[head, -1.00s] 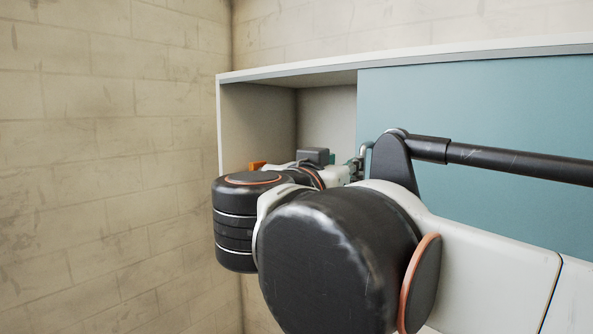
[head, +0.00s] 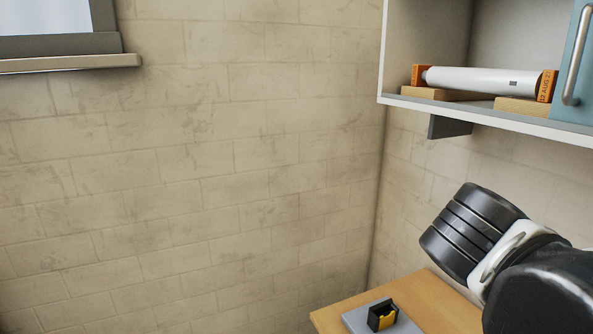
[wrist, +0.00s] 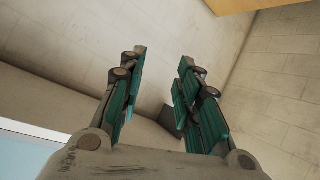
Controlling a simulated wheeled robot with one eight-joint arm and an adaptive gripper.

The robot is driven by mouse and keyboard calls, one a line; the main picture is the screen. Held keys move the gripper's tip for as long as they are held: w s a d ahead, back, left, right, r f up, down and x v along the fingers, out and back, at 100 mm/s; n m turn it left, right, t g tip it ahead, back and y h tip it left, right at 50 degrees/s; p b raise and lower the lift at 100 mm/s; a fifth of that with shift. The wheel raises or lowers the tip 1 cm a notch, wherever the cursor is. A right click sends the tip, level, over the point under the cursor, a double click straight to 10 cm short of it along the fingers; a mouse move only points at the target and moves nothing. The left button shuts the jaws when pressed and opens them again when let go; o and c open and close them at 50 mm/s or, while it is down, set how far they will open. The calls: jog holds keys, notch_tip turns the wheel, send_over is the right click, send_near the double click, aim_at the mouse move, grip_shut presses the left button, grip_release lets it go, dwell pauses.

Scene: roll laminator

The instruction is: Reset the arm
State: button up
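My gripper (wrist: 158,92) shows in the wrist view with its two green-padded fingers spread apart and nothing between them. In the head view the gripper itself is out of sight. Only black and white links of my arm show at the lower right, in front of the wall and below the cabinet (head: 455,114).
The open cabinet shelf holds a white roll (head: 485,80) with orange end pieces, resting on wooden blocks (head: 428,94). A blue door with a handle (head: 578,55) is at right. Below, a wooden table (head: 433,290) bears a grey plate with a black and yellow object (head: 383,314).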

jog(key=s+a+f+n+y+b, duration=0.1)
jog(key=f+b, duration=0.5)
jog(key=f, duration=0.7)
jog(key=s+a+f+n+y+b, duration=0.1)
jog(key=a+f+n+y+b, duration=0.2)
jog(key=f, duration=1)
jog(key=s+a+f+n+y+b, duration=0.1)
jog(key=a+f+n+y+b, duration=0.1)
jog(key=a+f+y+b, duration=0.3)
jog(key=a+f+b, duration=0.3)
jog(key=f+b, duration=0.3)
jog(key=f, duration=0.2)
